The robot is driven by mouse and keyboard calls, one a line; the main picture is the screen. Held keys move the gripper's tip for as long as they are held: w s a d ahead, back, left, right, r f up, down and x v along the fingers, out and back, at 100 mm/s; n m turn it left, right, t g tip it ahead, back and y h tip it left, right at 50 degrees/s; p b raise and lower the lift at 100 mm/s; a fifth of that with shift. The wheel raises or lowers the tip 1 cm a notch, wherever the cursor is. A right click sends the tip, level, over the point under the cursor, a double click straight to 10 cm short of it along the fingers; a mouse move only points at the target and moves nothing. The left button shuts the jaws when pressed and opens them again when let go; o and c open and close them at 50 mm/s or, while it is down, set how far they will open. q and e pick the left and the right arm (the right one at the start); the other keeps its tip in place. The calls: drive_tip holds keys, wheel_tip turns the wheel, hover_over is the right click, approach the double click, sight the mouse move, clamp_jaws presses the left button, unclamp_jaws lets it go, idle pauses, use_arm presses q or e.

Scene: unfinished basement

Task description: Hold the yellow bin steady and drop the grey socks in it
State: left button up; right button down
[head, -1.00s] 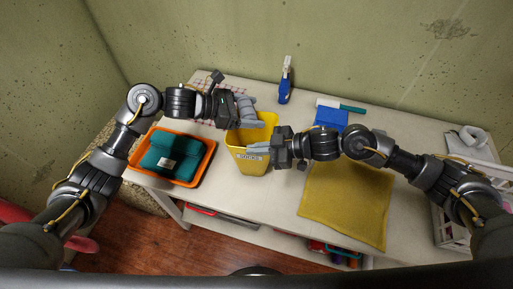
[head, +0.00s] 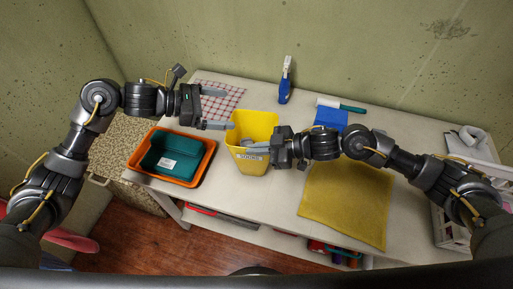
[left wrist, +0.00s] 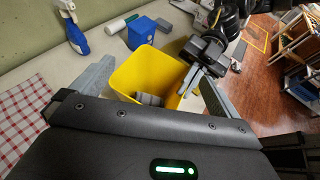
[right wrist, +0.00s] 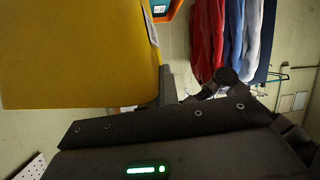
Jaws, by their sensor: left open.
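The yellow bin (head: 262,127) stands upright on the table, with a white label on its front. The grey socks (left wrist: 150,99) lie inside it, low down, and a bit of grey shows inside it in the head view (head: 247,142). My left gripper (head: 228,108) is open and empty, just left of the bin; its two fingers show apart in the left wrist view. My right gripper (head: 271,148) is shut on the bin's front right wall. In the right wrist view one finger lies along the yellow wall (right wrist: 80,55); the other is hidden.
An orange tray (head: 207,160) with a teal bin (head: 180,147) stands at left. A checked cloth (head: 232,92), a blue spray bottle (head: 284,92), a blue box (head: 331,117) and a lint roller (head: 340,106) are at the back. A yellow mat (head: 345,205) lies at right.

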use_arm(q)
drive_tip(key=shift+v, duration=1.6)
drive_tip(key=shift+d, duration=0.1)
use_arm(e)
drive_tip(key=c, duration=1.6)
unclamp_jaws()
drive_tip(key=v, duration=1.2)
use_arm(q)
drive_tip(key=shift+d, duration=0.1)
use_arm(e)
drive_tip(key=shift+d, duration=0.1)
